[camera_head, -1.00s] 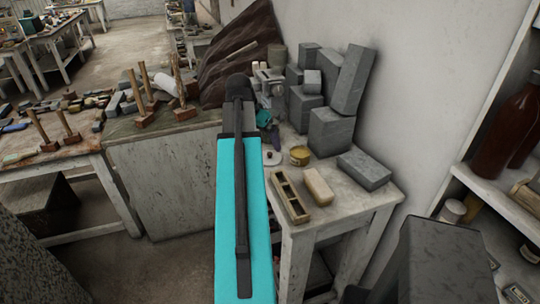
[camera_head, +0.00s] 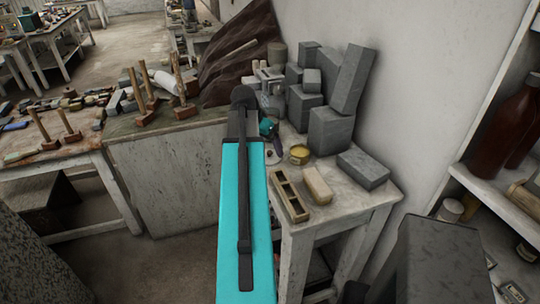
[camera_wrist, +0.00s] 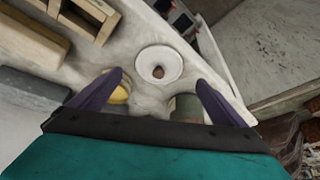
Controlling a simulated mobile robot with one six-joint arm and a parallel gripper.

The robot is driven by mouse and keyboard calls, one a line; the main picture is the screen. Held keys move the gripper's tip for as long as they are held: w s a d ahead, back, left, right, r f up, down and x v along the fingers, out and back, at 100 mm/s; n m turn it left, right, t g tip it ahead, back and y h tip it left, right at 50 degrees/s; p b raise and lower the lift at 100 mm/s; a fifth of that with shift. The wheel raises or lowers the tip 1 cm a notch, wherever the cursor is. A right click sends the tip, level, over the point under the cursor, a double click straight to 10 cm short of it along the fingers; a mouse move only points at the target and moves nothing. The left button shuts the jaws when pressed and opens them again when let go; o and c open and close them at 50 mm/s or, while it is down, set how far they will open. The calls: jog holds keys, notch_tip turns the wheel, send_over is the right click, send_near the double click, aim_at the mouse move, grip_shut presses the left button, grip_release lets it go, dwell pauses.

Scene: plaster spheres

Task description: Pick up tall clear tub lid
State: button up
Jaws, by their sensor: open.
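No clear tub can be made out.
A yellow tin (camera_wrist: 119,95) sits by the left finger and a grey-green jar (camera_wrist: 187,107) by the right finger. A wooden box with compartments (camera_head: 290,197), a tan block (camera_head: 317,185) and grey blocks (camera_head: 330,130) stand on the same bench. The wall is close behind.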

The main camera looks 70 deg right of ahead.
aim_at(268, 153)
jog(key=shift+p+x, duration=1.5)
jog(key=shift+x, duration=1)
jog(key=shift+s, duration=0.1)
jog(key=shift+c, duration=0.5)
jog(key=c, duration=1)
